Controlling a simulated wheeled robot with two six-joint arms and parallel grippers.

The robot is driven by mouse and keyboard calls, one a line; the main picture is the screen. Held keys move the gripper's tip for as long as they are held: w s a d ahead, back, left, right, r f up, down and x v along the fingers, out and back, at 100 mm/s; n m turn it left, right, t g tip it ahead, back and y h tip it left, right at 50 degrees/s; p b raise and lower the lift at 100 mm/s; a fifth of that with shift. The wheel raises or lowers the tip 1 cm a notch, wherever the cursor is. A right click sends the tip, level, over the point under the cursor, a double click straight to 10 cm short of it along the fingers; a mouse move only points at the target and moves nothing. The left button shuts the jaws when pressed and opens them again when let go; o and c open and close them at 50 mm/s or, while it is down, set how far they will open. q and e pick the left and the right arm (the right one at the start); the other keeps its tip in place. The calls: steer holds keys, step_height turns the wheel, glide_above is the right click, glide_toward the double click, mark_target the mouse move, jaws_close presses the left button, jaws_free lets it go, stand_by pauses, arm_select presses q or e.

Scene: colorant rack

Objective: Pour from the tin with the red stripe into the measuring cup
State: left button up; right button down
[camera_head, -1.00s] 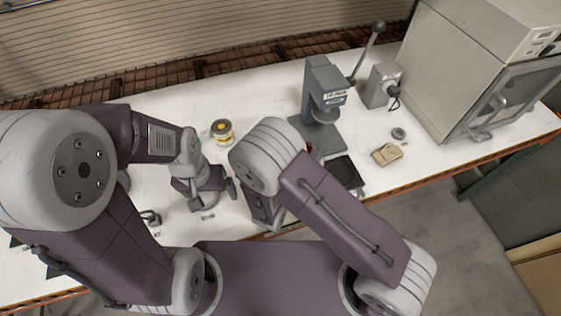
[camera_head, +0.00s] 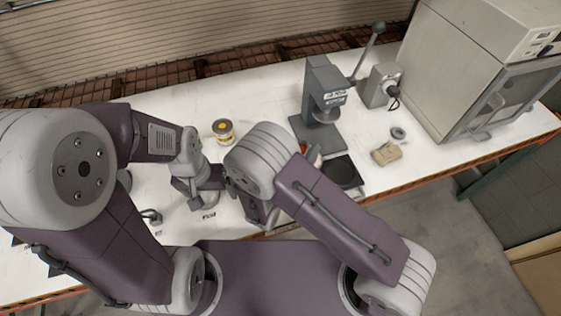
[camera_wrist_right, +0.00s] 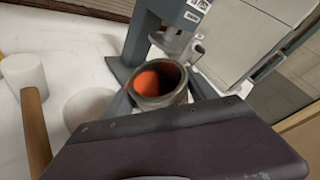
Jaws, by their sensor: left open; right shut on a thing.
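My right gripper (camera_wrist_right: 162,97) is shut on an open grey tin (camera_wrist_right: 172,99) with orange-red colorant inside, in the right wrist view. The tin's mouth faces that camera; its outer stripe cannot be made out. In the head view the tin (camera_head: 313,153) shows only as an orange patch behind my right arm, which hides that gripper. My left gripper (camera_head: 212,190) is open on the left side of the table, in front of the yellow-banded tin. I cannot pick out the measuring cup for certain; a pale round thing (camera_wrist_right: 88,107) lies left of the held tin in the wrist view.
The yellow-banded tin (camera_head: 223,131) stands at mid-table. A grey lever press (camera_head: 322,90) stands behind the held tin, with a dark plate (camera_head: 343,172) in front. A white-headed mallet (camera_wrist_right: 25,74) is at the wrist view's left. A large cabinet (camera_head: 470,70) fills the right.

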arm_select(q)
steer(key=shift+w+d, duration=0.2)
steer(key=shift+w, duration=0.1)
arm_select(e)
steer(key=shift+w+d, duration=0.1)
steer(key=shift+w, duration=0.15)
